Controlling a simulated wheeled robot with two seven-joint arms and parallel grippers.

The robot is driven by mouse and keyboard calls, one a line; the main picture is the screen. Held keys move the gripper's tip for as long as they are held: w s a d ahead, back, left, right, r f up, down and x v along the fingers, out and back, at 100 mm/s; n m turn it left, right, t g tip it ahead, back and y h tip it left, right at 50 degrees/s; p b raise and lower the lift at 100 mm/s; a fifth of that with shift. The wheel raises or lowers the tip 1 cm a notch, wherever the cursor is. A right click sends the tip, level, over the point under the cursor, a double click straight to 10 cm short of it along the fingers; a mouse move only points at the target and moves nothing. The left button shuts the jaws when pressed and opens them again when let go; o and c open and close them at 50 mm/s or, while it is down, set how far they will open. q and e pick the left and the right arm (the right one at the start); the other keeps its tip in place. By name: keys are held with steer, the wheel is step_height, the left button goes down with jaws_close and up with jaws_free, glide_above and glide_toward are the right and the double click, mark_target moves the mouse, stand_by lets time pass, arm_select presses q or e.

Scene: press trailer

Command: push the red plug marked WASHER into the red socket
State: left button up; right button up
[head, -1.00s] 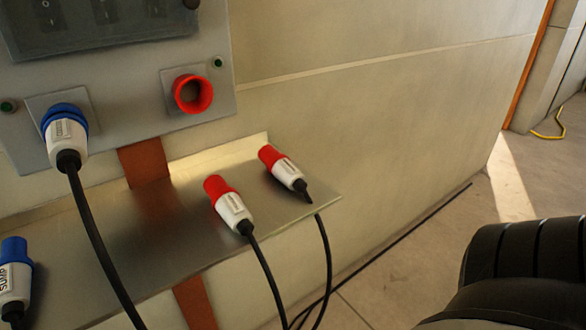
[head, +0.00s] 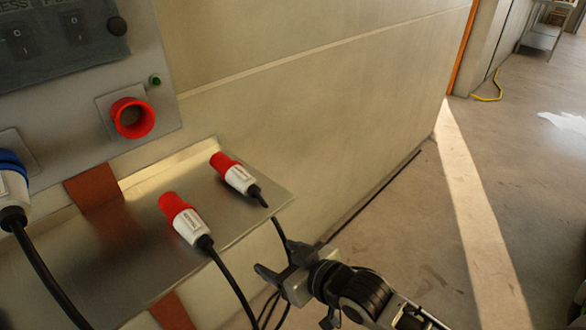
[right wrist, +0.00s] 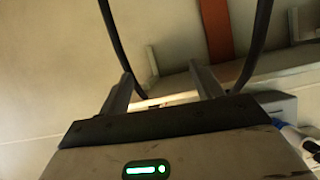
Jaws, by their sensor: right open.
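The red socket (head: 119,107) is on the grey panel at upper left in the head view, with nothing in it. Two red-and-white plugs lie on the metal shelf (head: 110,240) below it: a nearer one (head: 186,219) and a farther one (head: 235,175) by the shelf's right end. Their labels are too small to read, so I cannot tell which is WASHER. My right gripper (head: 274,258) is open and empty, below and right of the shelf, close to the hanging cables. In the right wrist view its open fingers (right wrist: 162,90) show near two dark cables. My left gripper is out of view.
A blue-and-white plug (head: 12,190) sits in the panel (head: 160,110) at the left edge. Black cables (head: 232,282) hang from the red plugs over the shelf's front edge. Orange strips (head: 92,187) run behind the shelf. The floor (head: 400,230) to the right is clear.

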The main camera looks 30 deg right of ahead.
steer(key=t+p, duration=0.1)
steer(key=p, duration=0.1)
glide_toward(251, 185)
steer(key=w+f, duration=0.1)
steer(key=w, duration=0.1)
steer(key=shift+w+a+f+n+y, duration=0.15)
steer(key=shift+w+a, duration=0.05)
steer(key=shift+w, duration=0.15)
steer(key=shift+w+a+f+n+y, duration=0.15)
steer(key=shift+w+a, duration=0.05)
steer(key=shift+w, duration=0.2)
steer(key=b+x, duration=0.2)
steer(key=x, duration=0.2)
steer(key=shift+f+b, duration=0.2)
steer(key=shift+b, duration=0.1)
steer(key=b+x, duration=0.1)
steer(key=x, duration=0.2)
steer(key=shift+w+a, duration=0.1)
steer(key=shift+w, duration=0.2)
steer(key=shift+w+a+f, duration=0.1)
steer(key=shift+w+a, duration=0.1)
steer(key=shift+w, duration=0.45)
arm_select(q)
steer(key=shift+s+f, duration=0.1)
arm_select(e)
steer(key=c, duration=1.2)
